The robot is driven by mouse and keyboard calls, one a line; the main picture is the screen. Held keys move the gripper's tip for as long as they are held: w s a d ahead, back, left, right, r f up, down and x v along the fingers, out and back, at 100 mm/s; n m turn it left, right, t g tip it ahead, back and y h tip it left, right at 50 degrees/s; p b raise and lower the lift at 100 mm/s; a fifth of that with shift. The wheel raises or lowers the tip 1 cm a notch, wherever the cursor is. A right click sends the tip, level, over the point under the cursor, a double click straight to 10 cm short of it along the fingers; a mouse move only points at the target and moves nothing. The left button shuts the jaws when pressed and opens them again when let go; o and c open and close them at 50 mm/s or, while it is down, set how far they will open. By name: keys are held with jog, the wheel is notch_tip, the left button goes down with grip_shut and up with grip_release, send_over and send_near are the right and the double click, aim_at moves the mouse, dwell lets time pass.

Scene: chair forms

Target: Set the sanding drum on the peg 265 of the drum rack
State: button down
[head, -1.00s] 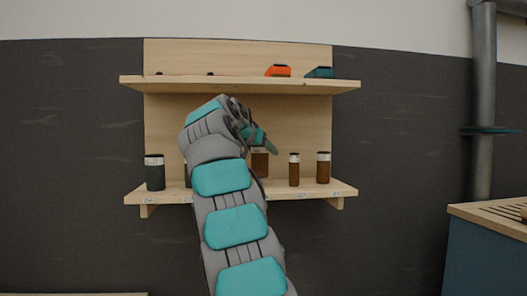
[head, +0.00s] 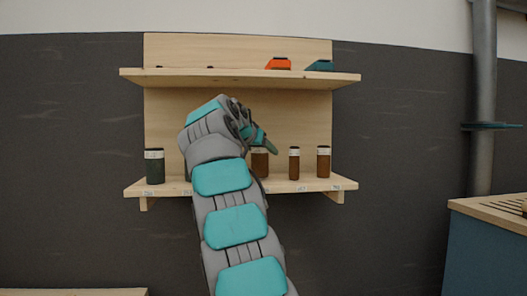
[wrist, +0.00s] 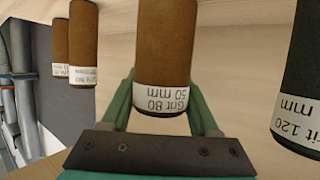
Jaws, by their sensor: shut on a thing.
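The sanding drum (wrist: 165,50) is a brown cylinder with a white label reading "Grit 80 50 mm". My gripper (wrist: 163,92) is shut on it, with a teal finger on each side. In the head view my gripper (head: 262,140) is at the drum rack (head: 240,110), and a brown drum (head: 260,163) shows just below it, partly hidden by my arm. I cannot tell whether its base touches the shelf. The tags on the lower shelf edge are too small to read, so I cannot pick out peg 265.
Two brown drums (head: 294,165) (head: 323,163) stand to the right on the lower shelf. A dark green drum (head: 154,168) stands at its left end. An orange object (head: 278,64) and a teal object (head: 320,65) lie on the upper shelf. A slatted bench (head: 490,212) stands at right.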

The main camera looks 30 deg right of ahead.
jog(key=shift+f+b, duration=0.4)
jog(key=shift+f, duration=0.05)
jog(key=shift+c, duration=0.3)
grip_release()
jog(key=shift+a+r, duration=0.1)
jog(key=v, duration=0.7)
jog(key=shift+s+a, duration=0.2)
jog(key=shift+s, duration=0.1)
